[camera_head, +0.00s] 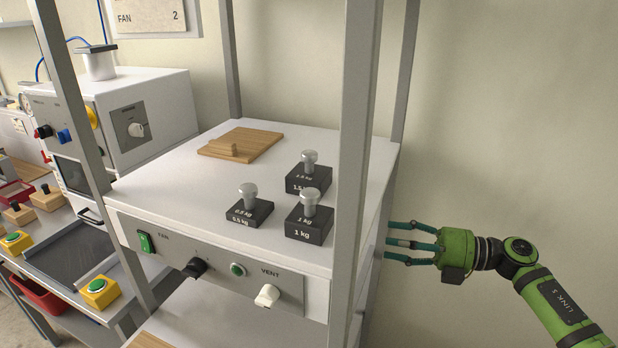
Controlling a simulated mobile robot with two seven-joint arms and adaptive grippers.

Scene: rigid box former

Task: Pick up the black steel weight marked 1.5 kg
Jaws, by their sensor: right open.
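The black steel weight marked 1.5 kg (308,181) stands upright on the white shelf top, with a silver knob on it. It is the rearmost of three black weights. The weight marked 1 kg (307,228) stands just in front of it, and the weight marked 0.5 kg (249,214) stands to the front left. My right gripper (392,242) is open and empty, to the right of the shelf unit and outside its front post. Its fingers point left toward the shelf side. My left gripper is not in view.
A grey upright post (355,150) stands between my right gripper and the weights. A wooden board (242,143) lies at the back left of the shelf top (165,185). A control panel (210,262) with switches and knobs runs along the front. Free wall space is at right.

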